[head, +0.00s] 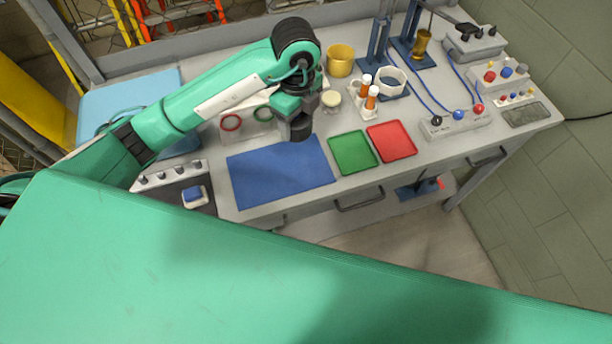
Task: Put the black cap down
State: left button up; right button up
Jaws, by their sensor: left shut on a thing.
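My left gripper (297,108) hangs over the back right part of the blue mat (270,180) in the head view. It points down and is shut on the black cap (301,128), a short dark cylinder. The cap looks held above the mat; the exact gap under it is hard to tell. The fingers are small and partly hidden by the wrist. My right gripper is not in view.
A green tray (353,153) and a red tray (391,141) lie right of the mat. A cream-lidded jar (331,101), orange vials (371,98) and a brass cup (340,60) stand behind. Red and green rings (231,123) are at left. The mat's front is clear.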

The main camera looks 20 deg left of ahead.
pick_arm(q)
jog(key=shift+s+d+f, duration=0.15)
jog(key=shift+d+f, duration=0.05)
jog(key=shift+f, duration=0.15)
notch_tip(320, 180, down, 9)
jog(key=p, duration=0.3)
jog(key=shift+f, duration=0.2)
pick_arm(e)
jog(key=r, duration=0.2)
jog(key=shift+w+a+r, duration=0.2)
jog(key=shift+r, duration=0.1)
pick_arm(q)
jog(key=shift+f, duration=0.1)
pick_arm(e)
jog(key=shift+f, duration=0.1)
pick_arm(q)
jog(key=shift+f+b, duration=0.55)
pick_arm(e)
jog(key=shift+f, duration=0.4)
pick_arm(q)
jog(key=o, duration=0.9)
jog(key=shift+o, duration=0.2)
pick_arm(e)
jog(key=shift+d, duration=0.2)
